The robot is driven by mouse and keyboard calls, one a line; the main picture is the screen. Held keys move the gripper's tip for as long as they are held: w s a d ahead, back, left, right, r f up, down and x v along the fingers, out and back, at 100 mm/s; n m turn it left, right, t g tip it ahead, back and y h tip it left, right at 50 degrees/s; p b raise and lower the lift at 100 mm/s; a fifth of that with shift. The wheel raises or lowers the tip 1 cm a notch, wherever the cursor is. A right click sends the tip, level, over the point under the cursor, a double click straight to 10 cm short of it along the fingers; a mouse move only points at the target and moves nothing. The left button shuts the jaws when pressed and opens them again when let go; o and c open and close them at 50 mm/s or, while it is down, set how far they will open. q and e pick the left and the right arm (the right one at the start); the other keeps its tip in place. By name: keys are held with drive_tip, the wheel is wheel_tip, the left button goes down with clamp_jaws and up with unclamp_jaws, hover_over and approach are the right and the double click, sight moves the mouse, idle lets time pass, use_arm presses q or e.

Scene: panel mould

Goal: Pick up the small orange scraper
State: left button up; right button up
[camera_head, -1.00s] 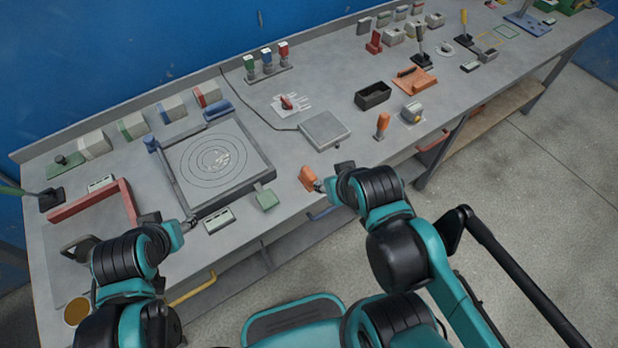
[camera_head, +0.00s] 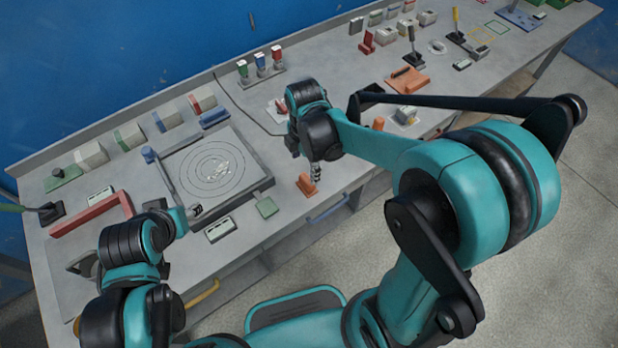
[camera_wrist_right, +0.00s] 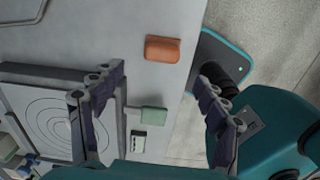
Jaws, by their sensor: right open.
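The small orange scraper (camera_head: 306,183) lies near the front edge of the bench in the head view. In the right wrist view the orange scraper (camera_wrist_right: 163,49) lies by the bench edge, beyond the fingertips. My right gripper (camera_head: 316,173) points down above the bench, close to the scraper in the picture. In the wrist view its fingers (camera_wrist_right: 160,76) are spread wide with nothing between them. My left gripper (camera_head: 195,210) is beside the mould's front left corner; its jaws are too small to read.
The square mould panel (camera_head: 262,188) with ring marks lies left of the scraper. A green block (camera_head: 267,208) and a white-grey block (camera_head: 220,229) lie along the front edge. Another orange tool (camera_head: 378,123) and an orange trowel (camera_head: 407,78) are further right.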

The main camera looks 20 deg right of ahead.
sight(307, 179)
drive_tip(key=shift+w+a+f+n, duration=0.1)
drive_tip(key=shift+f+n, duration=0.2)
drive_tip(key=shift+n, duration=0.1)
drive_tip(key=shift+f, duration=0.4)
drive_tip(key=f+b, duration=0.1)
drive_tip(key=f, duration=0.1)
drive_tip(key=f+b, duration=0.1)
drive_tip(key=f, duration=0.1)
drive_tip(key=f+b, duration=0.1)
drive_tip(key=f, duration=0.2)
drive_tip(key=shift+d, duration=0.35)
drive_tip(key=c, duration=1.3)
